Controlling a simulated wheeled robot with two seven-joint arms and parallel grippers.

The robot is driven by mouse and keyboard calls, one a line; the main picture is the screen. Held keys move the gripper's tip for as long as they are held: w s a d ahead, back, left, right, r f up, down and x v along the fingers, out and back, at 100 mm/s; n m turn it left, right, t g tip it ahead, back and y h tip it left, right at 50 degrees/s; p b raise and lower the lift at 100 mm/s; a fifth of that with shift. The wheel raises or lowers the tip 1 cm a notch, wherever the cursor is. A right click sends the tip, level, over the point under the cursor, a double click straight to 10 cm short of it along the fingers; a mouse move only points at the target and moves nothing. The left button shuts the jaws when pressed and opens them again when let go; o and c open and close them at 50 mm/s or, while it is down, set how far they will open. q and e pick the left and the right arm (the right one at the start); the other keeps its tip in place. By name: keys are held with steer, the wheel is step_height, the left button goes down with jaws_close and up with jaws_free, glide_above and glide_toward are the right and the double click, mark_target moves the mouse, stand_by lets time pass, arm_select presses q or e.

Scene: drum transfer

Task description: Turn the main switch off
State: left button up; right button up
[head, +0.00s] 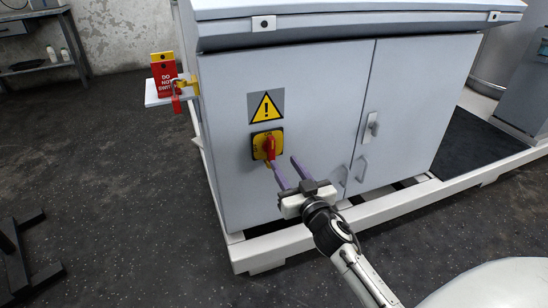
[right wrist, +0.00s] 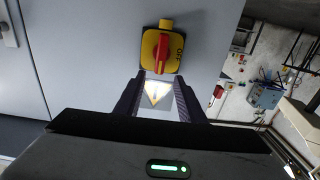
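The main switch is a red rotary handle (head: 270,146) on a yellow plate, on the front of the grey cabinet (head: 228,178) below a yellow warning triangle (head: 266,107). In the right wrist view the red handle (right wrist: 161,53) stands roughly upright on its plate, with the word OFF at the right. My right gripper (head: 282,161) is open and empty, its fingertips close to the switch. In the right wrist view the fingers (right wrist: 159,75) point toward the handle, which shows just past the tips. Whether they touch it I cannot tell. My left gripper is not in view.
A white shelf (head: 157,98) on the cabinet's left side holds a red tag (head: 164,75) and a red padlock (head: 176,103). Cabinet door handles (head: 371,127) are to the right. A white base rail (head: 385,210) runs along the front. The floor at left is mostly clear.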

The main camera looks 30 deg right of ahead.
mark_target(273, 146)
steer(key=b+x, duration=0.2)
steer(key=x, duration=0.7)
steer(key=shift+w, duration=0.25)
jaws_close()
